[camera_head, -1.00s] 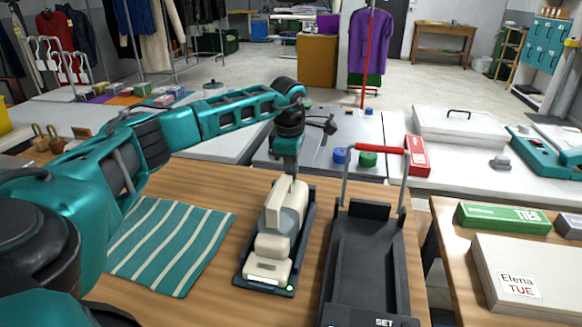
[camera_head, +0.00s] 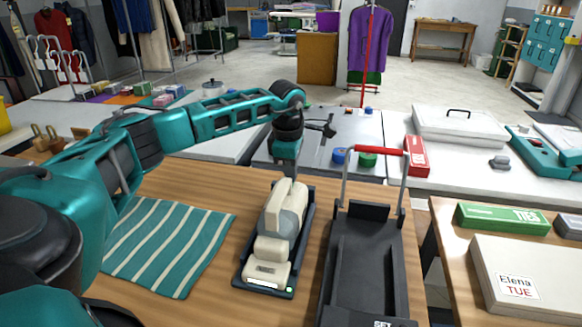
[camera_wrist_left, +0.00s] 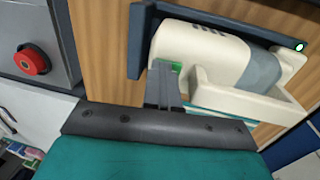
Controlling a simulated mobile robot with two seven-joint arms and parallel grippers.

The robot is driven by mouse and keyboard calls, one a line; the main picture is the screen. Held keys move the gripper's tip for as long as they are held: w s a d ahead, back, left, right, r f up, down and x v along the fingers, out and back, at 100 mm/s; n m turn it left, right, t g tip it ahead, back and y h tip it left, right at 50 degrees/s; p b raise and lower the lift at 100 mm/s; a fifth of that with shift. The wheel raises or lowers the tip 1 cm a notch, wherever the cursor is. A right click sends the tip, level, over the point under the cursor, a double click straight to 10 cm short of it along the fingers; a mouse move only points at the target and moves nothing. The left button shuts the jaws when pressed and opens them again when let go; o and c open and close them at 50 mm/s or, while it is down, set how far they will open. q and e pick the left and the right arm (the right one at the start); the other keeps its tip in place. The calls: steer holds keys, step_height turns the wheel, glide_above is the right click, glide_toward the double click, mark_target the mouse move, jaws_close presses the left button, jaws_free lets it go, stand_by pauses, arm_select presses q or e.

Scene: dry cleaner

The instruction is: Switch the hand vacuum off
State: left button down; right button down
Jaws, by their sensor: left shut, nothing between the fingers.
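The cream hand vacuum (camera_head: 268,248), with a grey band, lies in a dark cradle (camera_head: 240,281) on the wooden table. It also shows in the left wrist view (camera_wrist_left: 200,48), in its cradle (camera_wrist_left: 135,40). My left gripper (camera_head: 286,177) is shut and empty at the vacuum's far end, its fingertips mostly hidden behind the vacuum in the head view. In the left wrist view its fingertips (camera_wrist_left: 163,72) are right beside a green patch (camera_wrist_left: 177,67) on the vacuum; I cannot tell whether they touch. A small green light (camera_wrist_left: 299,47) shows on the cradle. My right gripper is not in view.
A striped teal cloth (camera_head: 170,245) lies left of the cradle. A black stand (camera_head: 368,265) with a red-handled frame (camera_head: 379,150) is close on the right. A grey box with a red button (camera_wrist_left: 32,60) shows in the left wrist view.

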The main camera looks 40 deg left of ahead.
arm_select(q)
steer(key=shift+s+d+f, duration=0.3)
steer(key=shift+s+f, duration=0.25)
steer(key=shift+f, duration=0.05)
steer(key=shift+r, duration=0.1)
steer(key=shift+r+p, duration=0.25)
steer(key=shift+p, duration=0.1)
step_height(320, 180, up, 4)
steer(key=p, duration=0.3)
steer(key=shift+r, duration=0.1)
step_height(320, 180, up, 10)
steer(key=shift+s+d, duration=0.25)
steer(key=shift+s, duration=0.2)
